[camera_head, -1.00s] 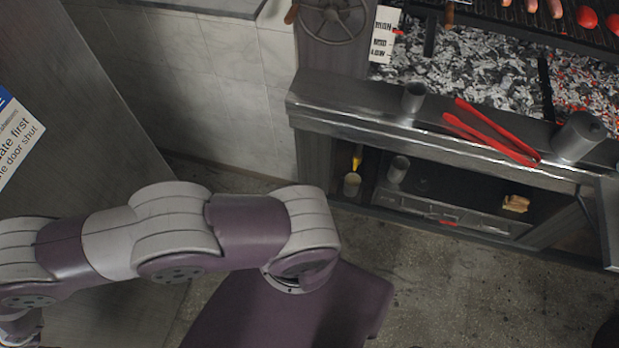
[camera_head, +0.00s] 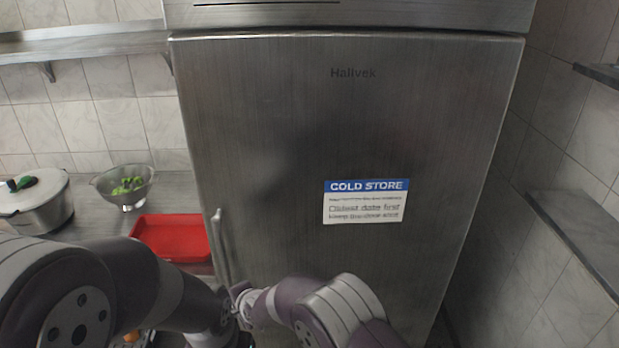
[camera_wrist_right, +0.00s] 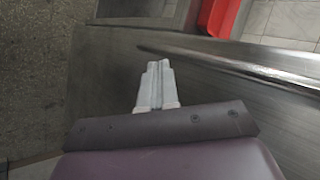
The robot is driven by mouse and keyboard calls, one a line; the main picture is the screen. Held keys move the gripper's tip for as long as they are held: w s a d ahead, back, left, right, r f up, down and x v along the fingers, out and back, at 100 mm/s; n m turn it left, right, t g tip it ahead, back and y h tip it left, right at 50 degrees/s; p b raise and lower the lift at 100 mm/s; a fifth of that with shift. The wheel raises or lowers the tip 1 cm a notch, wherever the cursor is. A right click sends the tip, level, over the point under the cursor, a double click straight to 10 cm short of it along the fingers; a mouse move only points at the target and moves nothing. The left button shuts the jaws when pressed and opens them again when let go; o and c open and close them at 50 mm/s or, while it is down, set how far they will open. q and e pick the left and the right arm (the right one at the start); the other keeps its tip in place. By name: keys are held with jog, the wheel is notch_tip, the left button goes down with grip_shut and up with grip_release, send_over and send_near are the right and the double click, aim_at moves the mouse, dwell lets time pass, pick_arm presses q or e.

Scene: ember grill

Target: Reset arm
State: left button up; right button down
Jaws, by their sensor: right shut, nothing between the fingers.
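My right gripper (camera_wrist_right: 157,68) shows in the right wrist view with its pale fingers together and nothing between them. It is beside the long metal handle (camera_wrist_right: 235,67) of the cold store, apart from it as far as I can tell. In the head view my two arms reach in low at left and right, and their wrists come close together near the lower end of the cold store's handle (camera_head: 219,250). My left gripper's fingers do not show.
The closed steel cold store (camera_head: 270,130) fills the middle of the head view. At left are a red tray (camera_head: 170,238), a colander (camera_head: 125,186) with green pieces and a lidded pot (camera_head: 35,200). A wall shelf (camera_head: 570,235) is at right.

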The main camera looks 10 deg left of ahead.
jog(key=s+d+f+n+g+h, duration=0.3)
jog(key=s+d+f+n, duration=0.25)
jog(key=d+n, duration=0.2)
jog(key=s+d+r+h+b, duration=0.1)
jog(key=s+d+r, duration=0.3)
jog(key=d, duration=0.8)
jog(key=s+d+r+n+g+h+b, duration=0.1)
jog(key=s+d+r, duration=0.3)
jog(key=d, duration=0.8)
jog(key=s+d+r+g+h+b, duration=0.1)
jog(key=s+d+r, duration=0.3)
jog(key=s+d, duration=0.3)
jog(key=shift+s+d+r+h+b, duration=0.2)
jog(key=shift+d+h+b, duration=0.15)
jog(key=shift+d, duration=2.05)
